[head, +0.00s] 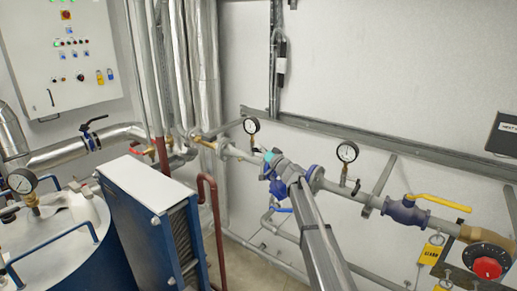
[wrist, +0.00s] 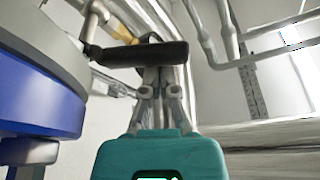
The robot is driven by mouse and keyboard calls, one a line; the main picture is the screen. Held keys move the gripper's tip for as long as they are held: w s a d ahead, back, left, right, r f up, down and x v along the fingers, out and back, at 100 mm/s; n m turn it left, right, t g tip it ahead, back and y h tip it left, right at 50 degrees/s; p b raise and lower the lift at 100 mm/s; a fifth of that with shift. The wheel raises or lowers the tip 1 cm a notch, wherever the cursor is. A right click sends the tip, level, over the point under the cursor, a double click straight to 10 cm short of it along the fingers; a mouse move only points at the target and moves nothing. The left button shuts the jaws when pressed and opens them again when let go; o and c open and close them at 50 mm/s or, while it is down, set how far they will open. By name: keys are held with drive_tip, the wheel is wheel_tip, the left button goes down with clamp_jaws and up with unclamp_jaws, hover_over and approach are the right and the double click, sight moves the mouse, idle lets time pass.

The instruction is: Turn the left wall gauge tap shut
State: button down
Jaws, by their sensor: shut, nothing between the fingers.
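The left wall gauge (head: 251,126) has a white dial and stands on the wall pipe. Its small tap is below the dial, largely hidden by my gripper in the head view. My gripper (head: 264,153) is at that pipe just below and right of the gauge. In the wrist view a black lever-like bar (wrist: 135,53) lies across the ends of my gripper's fingers (wrist: 160,78), which are together with nothing held. The bar covers the fingertips, so I cannot tell whether they touch it. It appears to be the tap's handle.
A blue flange (wrist: 40,95) is close on the left in the wrist view. A blue plate exchanger (head: 150,215) stands at lower left.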

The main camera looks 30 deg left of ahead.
drive_tip(key=shift+s+f+b, duration=0.25)
drive_tip(key=shift+f+b, duration=0.05)
drive_tip(key=shift+f, duration=0.15)
drive_tip(key=c, duration=1.3)
unclamp_jaws()
drive_tip(key=shift+c, duration=0.2)
